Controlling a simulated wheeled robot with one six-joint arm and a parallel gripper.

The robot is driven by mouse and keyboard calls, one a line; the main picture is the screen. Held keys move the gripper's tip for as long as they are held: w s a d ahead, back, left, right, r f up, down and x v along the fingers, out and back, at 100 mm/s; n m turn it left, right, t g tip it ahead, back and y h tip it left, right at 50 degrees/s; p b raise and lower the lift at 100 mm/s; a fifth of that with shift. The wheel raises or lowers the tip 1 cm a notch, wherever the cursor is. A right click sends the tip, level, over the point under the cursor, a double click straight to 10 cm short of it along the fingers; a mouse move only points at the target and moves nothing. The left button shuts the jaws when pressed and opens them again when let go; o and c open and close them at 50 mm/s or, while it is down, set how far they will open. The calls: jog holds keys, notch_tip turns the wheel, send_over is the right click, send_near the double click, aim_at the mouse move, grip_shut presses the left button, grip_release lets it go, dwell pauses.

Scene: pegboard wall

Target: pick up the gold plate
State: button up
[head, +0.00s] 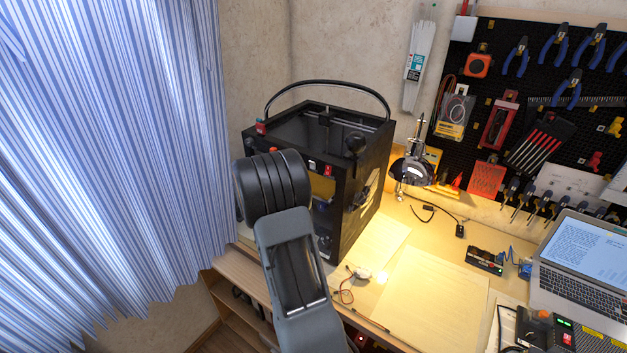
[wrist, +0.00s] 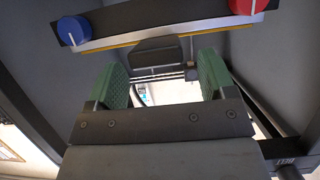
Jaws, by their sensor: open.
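In the head view, a gold surface (head: 322,188), which looks like the gold plate, shows in part inside the front opening of the black 3D printer (head: 352,185). My arm hides much of that opening. In the wrist view, a thin yellow-gold edge (wrist: 112,45) runs under a grey bar; I cannot tell whether it is the plate. My gripper (wrist: 164,82) is open, its two green pads apart with nothing held between them. A dark block and thin rods show beyond the pads. In the head view my arm hides the fingers.
A blue knob (wrist: 73,30) and a red knob (wrist: 248,5) sit on the bar above my gripper. Dark printer walls flank it closely. A desk lamp (head: 411,170), paper sheets (head: 430,300) and a laptop (head: 578,270) are to the right. A striped curtain (head: 110,130) hangs left.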

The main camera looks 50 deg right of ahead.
jog(key=shift+x, duration=1.35)
jog(key=c, duration=1.1)
jog(key=shift+r, duration=0.1)
notch_tip(320, 180, up, 4)
jog(key=p, duration=0.4)
jog(key=shift+f, duration=0.25)
jog(key=shift+a+r+p, duration=0.2)
jog(key=shift+a+p, duration=0.1)
jog(key=shift+p, duration=0.2)
jog(key=shift+s+a+f+p, duration=0.1)
jog(key=shift+s+a+p, duration=0.6)
jog(key=shift+a, duration=4.5)
jog(key=shift+s+a+f+p, duration=0.2)
jog(key=shift+a+p, duration=0.95)
jog(key=shift+a, duration=4.1)
jog(key=shift+s+a+f+p, duration=0.1)
jog(key=shift+s+a+p, duration=0.65)
jog(key=shift+a, duration=4.45)
